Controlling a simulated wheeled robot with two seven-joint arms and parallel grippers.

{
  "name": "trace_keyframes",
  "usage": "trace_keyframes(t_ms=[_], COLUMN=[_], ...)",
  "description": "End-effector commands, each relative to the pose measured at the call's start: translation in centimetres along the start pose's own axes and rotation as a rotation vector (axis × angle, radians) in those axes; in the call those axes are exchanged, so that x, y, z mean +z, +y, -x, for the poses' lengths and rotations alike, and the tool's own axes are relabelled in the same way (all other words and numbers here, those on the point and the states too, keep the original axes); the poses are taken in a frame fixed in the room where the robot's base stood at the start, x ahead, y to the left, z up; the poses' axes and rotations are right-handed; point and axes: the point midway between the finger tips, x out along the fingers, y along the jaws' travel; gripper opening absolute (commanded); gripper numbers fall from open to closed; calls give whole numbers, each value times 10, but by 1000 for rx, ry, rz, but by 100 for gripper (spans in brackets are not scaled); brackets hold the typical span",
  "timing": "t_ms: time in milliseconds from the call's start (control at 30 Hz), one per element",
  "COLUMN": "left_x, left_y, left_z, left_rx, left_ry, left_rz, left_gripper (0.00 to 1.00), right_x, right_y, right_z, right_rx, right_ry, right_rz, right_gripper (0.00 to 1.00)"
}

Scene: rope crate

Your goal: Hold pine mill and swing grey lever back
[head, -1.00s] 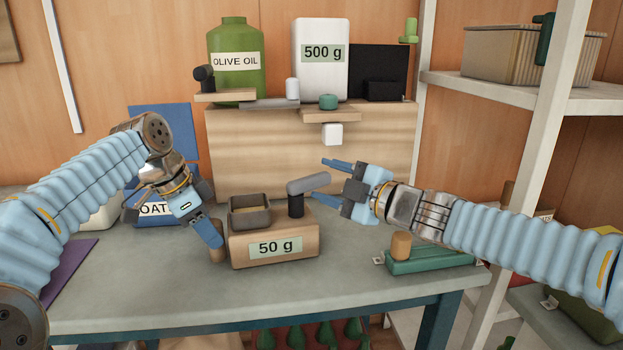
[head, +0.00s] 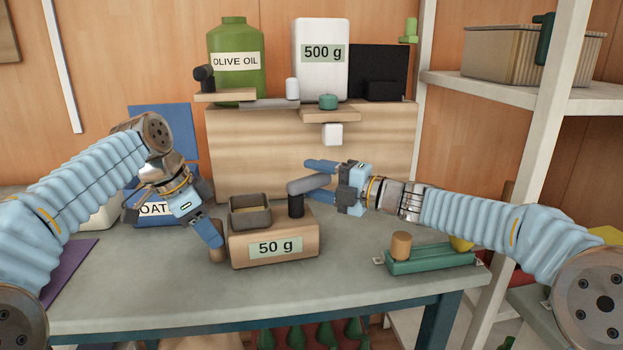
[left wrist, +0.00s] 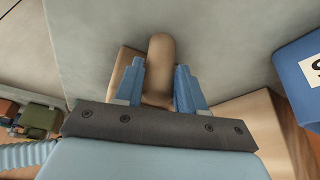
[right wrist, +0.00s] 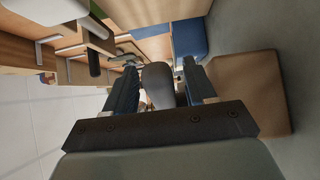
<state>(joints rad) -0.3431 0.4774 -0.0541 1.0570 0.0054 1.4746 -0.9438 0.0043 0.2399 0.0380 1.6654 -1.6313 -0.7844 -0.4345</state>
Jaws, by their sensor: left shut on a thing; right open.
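The pine mill (head: 275,246) is a wooden block labelled 50 g on the table, with a dark square hopper (head: 250,212) on top. Its grey lever (head: 308,185) sits on a black post (head: 296,205) and points right. My left gripper (head: 217,240) is shut on the brown rounded handle at the mill's left side; the handle (left wrist: 160,60) shows between its fingers in the left wrist view. My right gripper (head: 318,180) is open, its fingers on either side of the lever's end. In the right wrist view the lever (right wrist: 158,85) lies between the fingers; contact is unclear.
A green base with a brown knob (head: 401,246) sits at the table's right. Behind the mill, a wooden stand (head: 310,155) carries a green olive oil jug (head: 236,55) and a white 500 g container (head: 320,75). The front table is clear.

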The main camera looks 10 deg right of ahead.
Motion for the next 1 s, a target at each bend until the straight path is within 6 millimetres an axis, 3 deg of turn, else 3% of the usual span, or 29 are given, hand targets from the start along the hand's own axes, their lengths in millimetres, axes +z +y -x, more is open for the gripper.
trace_keyframes(t_ms=[167,433,800,1000], left_x=[0,0,0,0], left_y=[0,0,0,0], left_z=[-1,-1,-1,-1], left_rx=[1,1,1,1], left_ry=[0,0,0,-1], left_rz=[0,0,0,0], left_gripper=[0,0,0,0], right_x=[0,0,0,0], right_y=[0,0,0,0], right_z=[-14,-15,-15,-15], right_rx=[1,1,0,1], right_ry=[0,0,-1,-4], right_rz=[-1,-1,-1,-1], right_gripper=[55,55,0,0])
